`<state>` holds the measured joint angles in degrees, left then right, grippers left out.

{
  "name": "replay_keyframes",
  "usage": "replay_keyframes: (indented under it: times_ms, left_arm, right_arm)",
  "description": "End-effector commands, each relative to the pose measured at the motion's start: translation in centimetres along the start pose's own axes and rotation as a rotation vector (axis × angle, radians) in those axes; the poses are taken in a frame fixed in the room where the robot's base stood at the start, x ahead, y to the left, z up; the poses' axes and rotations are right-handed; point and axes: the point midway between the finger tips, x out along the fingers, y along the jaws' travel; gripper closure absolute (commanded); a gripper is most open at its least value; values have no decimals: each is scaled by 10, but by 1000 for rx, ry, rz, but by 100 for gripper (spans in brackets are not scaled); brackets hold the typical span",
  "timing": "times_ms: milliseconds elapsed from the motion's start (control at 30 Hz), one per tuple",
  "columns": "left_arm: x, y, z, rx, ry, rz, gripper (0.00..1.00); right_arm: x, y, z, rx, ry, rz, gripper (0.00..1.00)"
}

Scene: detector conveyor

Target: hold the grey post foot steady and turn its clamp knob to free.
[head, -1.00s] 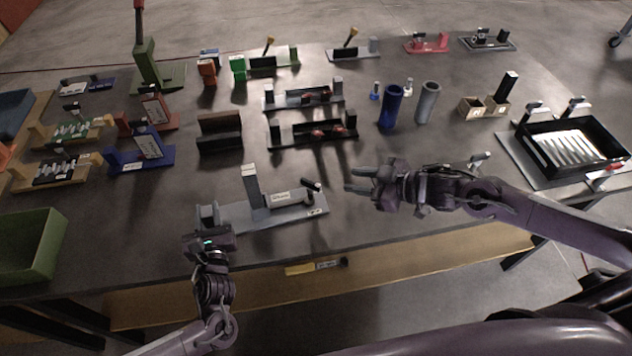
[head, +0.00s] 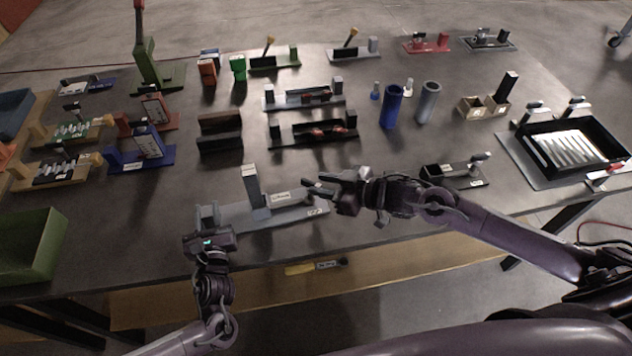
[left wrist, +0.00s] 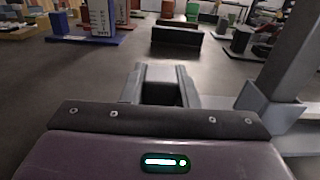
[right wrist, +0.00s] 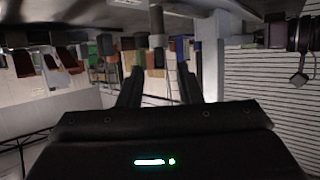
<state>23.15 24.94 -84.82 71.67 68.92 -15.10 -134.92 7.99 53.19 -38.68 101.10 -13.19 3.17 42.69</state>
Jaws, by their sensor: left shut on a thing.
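The grey post foot (head: 240,216) lies near the table's front edge, with a tall upright post (head: 252,190) and a white-labelled block (head: 281,197) on it. My left gripper (head: 207,222) is shut on the grey block at its left end; that block (left wrist: 160,85) shows between the fingers in the left wrist view. My right gripper (head: 315,187) is at the right end of the foot, over the place of the clamp knob. The knob is largely hidden behind its fingers. In the right wrist view the fingers (right wrist: 160,85) stand apart, so it is open; contact with the knob cannot be told.
Black fixtures (head: 315,133) and a brown channel block (head: 220,140) stand behind the foot. A green bin (head: 30,245) is at the front left. Bare table lies between the foot and the brown block.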

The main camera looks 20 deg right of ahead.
Motion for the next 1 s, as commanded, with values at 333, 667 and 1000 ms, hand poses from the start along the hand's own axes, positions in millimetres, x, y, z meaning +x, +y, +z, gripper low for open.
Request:
replay_keyframes:
  times_ms: [333, 667, 1000]
  left_arm:
    - [0, 0, 0, -1, -1, 0, 100]
    - [0, 0, 0, -1, -1, 0, 100]
    - [0, 0, 0, -1, -1, 0, 100]
  right_arm:
    - [26, 0, 0, 0, 0, -1, 68]
    - [25, 0, 0, 0, 0, -1, 84]
    - [25, 0, 0, -2, 0, -3, 100]
